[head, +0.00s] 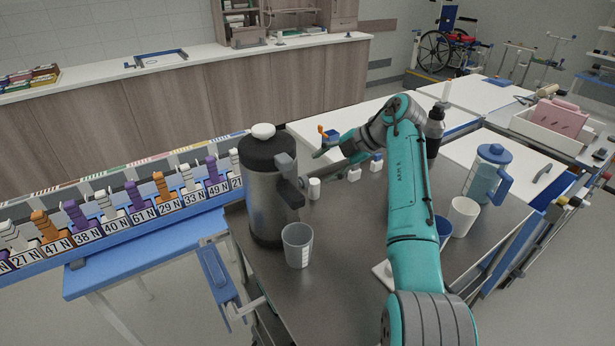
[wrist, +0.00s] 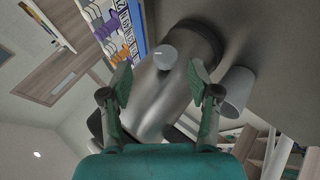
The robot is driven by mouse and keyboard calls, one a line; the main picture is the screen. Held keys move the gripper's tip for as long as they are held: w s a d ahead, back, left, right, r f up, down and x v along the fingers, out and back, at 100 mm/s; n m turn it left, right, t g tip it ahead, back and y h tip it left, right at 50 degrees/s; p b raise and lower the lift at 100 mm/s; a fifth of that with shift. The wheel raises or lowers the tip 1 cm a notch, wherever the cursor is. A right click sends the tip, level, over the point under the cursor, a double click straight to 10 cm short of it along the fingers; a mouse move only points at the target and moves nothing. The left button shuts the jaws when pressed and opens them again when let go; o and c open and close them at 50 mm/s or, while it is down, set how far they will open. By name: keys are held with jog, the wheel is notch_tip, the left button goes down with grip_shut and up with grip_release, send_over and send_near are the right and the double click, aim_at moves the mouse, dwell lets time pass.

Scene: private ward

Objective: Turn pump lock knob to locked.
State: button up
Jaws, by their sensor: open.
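The pump pot (head: 270,205) is a tall grey metal flask with a black top, standing upright on the steel table top. A white round knob (head: 263,130) sits on its lid; which way it is turned cannot be told. My gripper (head: 311,168) is open and empty to the right of the pot, lower than the lid. In the wrist view, my gripper (wrist: 160,72) has its fingers spread, with the pot's body (wrist: 172,95) beyond. The pot's top is mostly hidden there. A small pale cylinder (wrist: 167,57) shows between the fingertips.
A clear cup (head: 298,247) stands close in front of the pot. A blue-lidded jug (head: 487,172), a white cup (head: 463,217) and a dark bottle (head: 434,130) are to the right. A numbered rack (head: 130,219) is at left.

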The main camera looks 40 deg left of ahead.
aim_at(309, 184)
jog(key=s+d+f+n+t+y, duration=0.2)
jog(key=s+d+f+y, duration=0.2)
jog(key=d+y, duration=0.3)
jog(key=shift+y, duration=0.5)
jog(key=a, duration=0.4)
jog(key=a+f, duration=0.1)
jog(key=a, duration=0.7)
jog(key=shift+w+f, duration=0.2)
jog(key=shift+w, duration=0.05)
grip_shut()
